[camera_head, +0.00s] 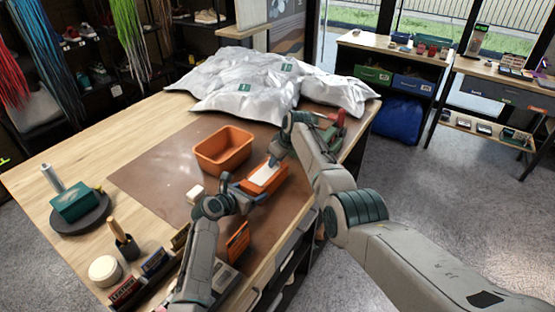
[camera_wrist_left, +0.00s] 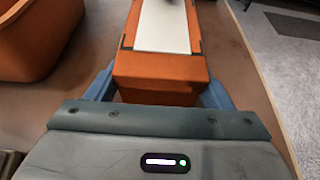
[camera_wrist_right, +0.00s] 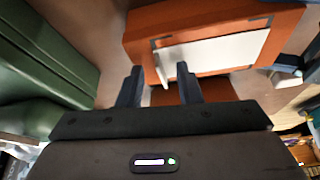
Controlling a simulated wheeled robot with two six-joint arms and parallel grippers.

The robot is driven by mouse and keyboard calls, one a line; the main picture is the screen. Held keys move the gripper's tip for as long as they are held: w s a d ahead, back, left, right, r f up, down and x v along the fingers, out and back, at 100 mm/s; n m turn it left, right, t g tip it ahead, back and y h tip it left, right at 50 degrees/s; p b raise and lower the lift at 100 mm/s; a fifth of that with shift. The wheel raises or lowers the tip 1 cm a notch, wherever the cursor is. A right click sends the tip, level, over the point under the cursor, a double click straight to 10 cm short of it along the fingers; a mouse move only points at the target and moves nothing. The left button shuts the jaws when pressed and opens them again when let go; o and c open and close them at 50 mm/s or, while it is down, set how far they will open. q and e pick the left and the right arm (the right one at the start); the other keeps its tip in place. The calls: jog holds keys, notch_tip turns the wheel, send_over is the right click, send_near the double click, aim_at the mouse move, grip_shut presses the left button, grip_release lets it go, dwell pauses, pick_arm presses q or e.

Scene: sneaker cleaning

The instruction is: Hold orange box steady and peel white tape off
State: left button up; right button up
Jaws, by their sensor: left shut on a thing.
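The orange box (camera_head: 270,186) lies on the brown mat (camera_head: 155,175), with a strip of white tape (camera_head: 262,174) along its top. My left gripper (camera_head: 243,190) is shut on the near end of the box; in the left wrist view its blue fingers (camera_wrist_left: 160,88) press both sides. My right gripper (camera_head: 278,158) is at the far end of the tape. In the right wrist view its fingers (camera_wrist_right: 160,85) stand apart, and a bent end of the tape (camera_wrist_right: 183,74) shows near the right-hand finger. The rest of the tape lies flat on the box.
An empty orange bin (camera_head: 223,150) stands left of the box. Silver-white bags (camera_head: 240,85) lie at the back of the table. A green box (camera_head: 75,203) sits on a dark round stand. The mat's left part is clear.

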jog(key=shift+f, duration=0.1)
jog(key=shift+c, duration=0.2)
grip_shut()
jog(key=shift+r, duration=0.2)
jog(key=shift+r, duration=3.55)
jog(key=shift+r, duration=0.1)
pick_arm(q)
jog(key=o, duration=1.2)
jog(key=shift+c, duration=0.2)
pick_arm(e)
notch_tip(320, 180, up, 4)
jog(key=shift+f, duration=0.1)
